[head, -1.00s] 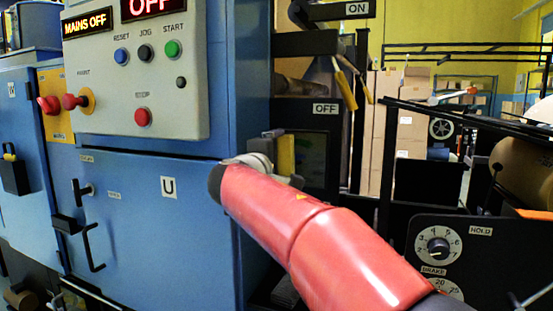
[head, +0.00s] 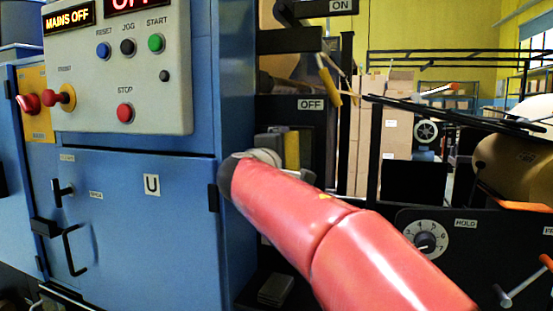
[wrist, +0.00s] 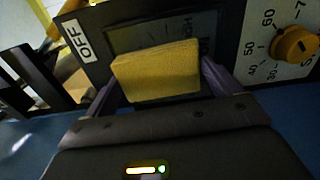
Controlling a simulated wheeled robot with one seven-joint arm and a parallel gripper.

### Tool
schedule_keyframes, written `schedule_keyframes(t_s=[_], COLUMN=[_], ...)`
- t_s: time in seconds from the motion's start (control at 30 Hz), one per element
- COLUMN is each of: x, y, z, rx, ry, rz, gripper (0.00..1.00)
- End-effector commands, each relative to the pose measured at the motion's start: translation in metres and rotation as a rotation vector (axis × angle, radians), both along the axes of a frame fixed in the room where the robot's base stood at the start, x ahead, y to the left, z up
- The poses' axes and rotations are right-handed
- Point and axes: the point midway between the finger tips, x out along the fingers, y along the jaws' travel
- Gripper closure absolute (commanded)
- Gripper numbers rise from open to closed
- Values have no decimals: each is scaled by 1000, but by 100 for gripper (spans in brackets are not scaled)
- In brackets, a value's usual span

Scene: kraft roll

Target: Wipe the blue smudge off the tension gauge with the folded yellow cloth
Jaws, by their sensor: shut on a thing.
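The folded yellow cloth (wrist: 155,72) is held across the jaws of my gripper (wrist: 158,82) in the wrist view. One finger is at each end of it. The cloth's yellow edge (head: 291,150) also shows in the head view, beyond my red arm. Behind the cloth in the wrist view is a dark framed window (wrist: 125,38), perhaps the tension gauge, partly covered by the cloth. I cannot make out a blue smudge on it, nor tell whether the cloth touches it.
An OFF label (wrist: 77,40) is left of the window, and a scale with an orange knob (wrist: 295,47) is right of it. In the head view, the blue cabinet (head: 120,210) stands close left of my arm, and a dark panel with a dial (head: 426,238) is at right.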

Motion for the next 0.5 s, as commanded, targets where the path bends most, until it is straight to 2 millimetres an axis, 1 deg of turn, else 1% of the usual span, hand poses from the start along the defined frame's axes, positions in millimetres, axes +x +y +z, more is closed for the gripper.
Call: schedule_keyframes(t_s=[0.1,0.3,0.5], x=[-4,-8,-6], y=[-12,-27,-28], z=[-2,-1,0], rx=[1,1,1], ry=[-2,-1,0], rz=[-3,-2,-2], gripper=[28,28,28])
